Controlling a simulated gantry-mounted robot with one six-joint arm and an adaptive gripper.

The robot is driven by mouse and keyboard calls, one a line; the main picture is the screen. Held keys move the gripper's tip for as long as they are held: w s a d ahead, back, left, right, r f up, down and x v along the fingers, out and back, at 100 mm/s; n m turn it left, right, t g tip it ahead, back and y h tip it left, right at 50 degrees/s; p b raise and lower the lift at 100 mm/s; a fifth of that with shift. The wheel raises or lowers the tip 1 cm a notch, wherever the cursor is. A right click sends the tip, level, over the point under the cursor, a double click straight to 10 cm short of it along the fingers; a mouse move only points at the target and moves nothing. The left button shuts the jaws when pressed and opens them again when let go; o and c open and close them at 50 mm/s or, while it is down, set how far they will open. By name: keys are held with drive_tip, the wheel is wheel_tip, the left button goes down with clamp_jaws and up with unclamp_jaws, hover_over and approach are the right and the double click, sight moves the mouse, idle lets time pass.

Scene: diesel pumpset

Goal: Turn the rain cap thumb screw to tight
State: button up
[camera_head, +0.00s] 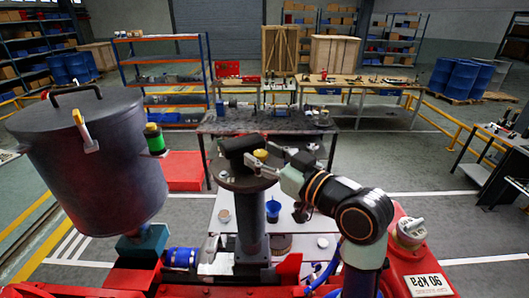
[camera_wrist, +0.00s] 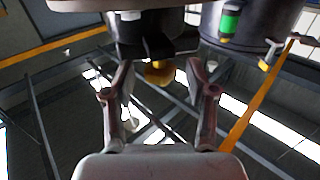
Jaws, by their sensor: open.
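The rain cap thumb screw is a yellow knob (camera_head: 261,155) on the dark cap at the top of the upright exhaust pipe. In the wrist view the yellow thumb screw (camera_wrist: 158,72) sits below a black block, roughly between my fingertips. My gripper (camera_wrist: 160,82) is open, with one finger on each side of the screw and a visible gap to each. In the head view my gripper (camera_head: 262,168) comes in from the right, beside the dark rain cap (camera_head: 238,147). Contact with the screw cannot be made out.
A large dark tank (camera_head: 85,165) stands left, with a yellow lever (camera_head: 83,128) and a green-and-yellow fitting (camera_head: 154,138) near the pipe. A workbench (camera_head: 300,125) stands behind. A blue cup (camera_head: 273,209) is below.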

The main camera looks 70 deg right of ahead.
clamp_jaws()
idle(0.3)
drive_tip(key=shift+w+a+m+h, duration=0.1)
drive_tip(key=shift+m+h, duration=0.2)
drive_tip(key=shift+h, duration=0.1)
